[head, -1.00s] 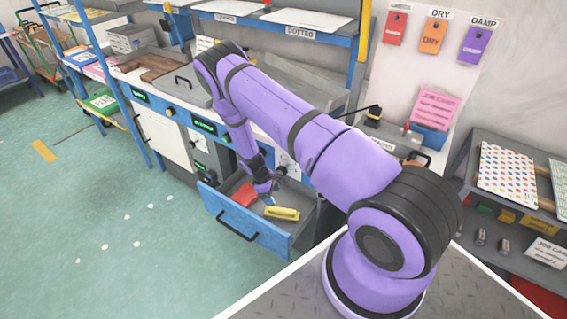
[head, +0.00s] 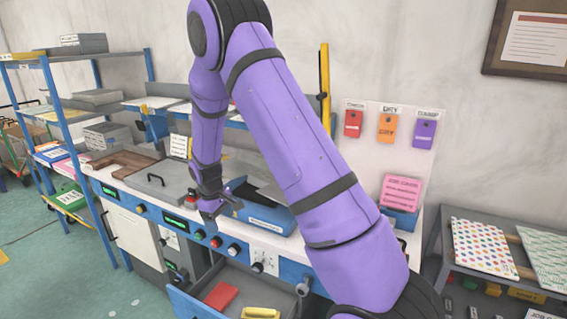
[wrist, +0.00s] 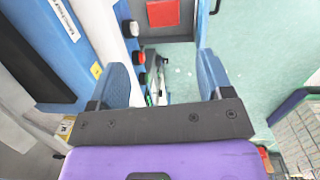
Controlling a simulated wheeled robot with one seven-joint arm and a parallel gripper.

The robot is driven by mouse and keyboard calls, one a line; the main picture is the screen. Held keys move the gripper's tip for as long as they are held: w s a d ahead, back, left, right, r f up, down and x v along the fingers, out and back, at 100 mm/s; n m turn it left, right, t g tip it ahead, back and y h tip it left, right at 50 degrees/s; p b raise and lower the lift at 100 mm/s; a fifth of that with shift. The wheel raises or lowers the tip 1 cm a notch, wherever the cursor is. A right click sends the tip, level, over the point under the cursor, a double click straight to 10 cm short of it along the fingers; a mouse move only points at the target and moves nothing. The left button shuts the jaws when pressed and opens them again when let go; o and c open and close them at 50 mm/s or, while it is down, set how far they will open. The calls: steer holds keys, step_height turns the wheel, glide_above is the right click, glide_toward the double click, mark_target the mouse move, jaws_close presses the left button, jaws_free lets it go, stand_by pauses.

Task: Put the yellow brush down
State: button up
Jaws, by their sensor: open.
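The yellow brush (head: 260,313) lies in the open blue drawer (head: 188,302), at the bottom edge of the head view and partly cut off. My gripper (head: 213,215) is above and apart from it, in front of the bench's control panel. In the wrist view my gripper (wrist: 163,78) shows its two blue fingers spread, with nothing between them. The brush cannot be made out in the wrist view.
A red object (head: 221,295) lies in the drawer left of the brush and shows in the wrist view (wrist: 163,12). Knobs (head: 233,250) line the bench front. A blue machine (head: 265,218) stands on the bench behind my gripper.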

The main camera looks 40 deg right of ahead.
steer(key=s+a+r+m+t, duration=0.1)
steer(key=s+r, duration=0.3)
steer(key=r, duration=0.4)
steer(key=s+a+r+m+t+y, duration=0.1)
steer(key=s+r, duration=0.3)
steer(key=r, duration=0.4)
steer(key=s+a+r+t, duration=0.1)
steer(key=s+r, duration=0.4)
steer(key=r, duration=0.3)
steer(key=s+a+r+m+t, duration=0.1)
steer(key=s+r, duration=0.3)
steer(key=s, duration=0.6)
steer(key=s+a+r+m+t, duration=0.1)
steer(key=s+r, duration=0.3)
steer(key=s, duration=0.7)
steer(key=shift+s+m+t, duration=0.15)
steer(key=shift+m+t, duration=0.15)
steer(key=shift+t, duration=0.1)
steer(key=shift+o, duration=0.4)
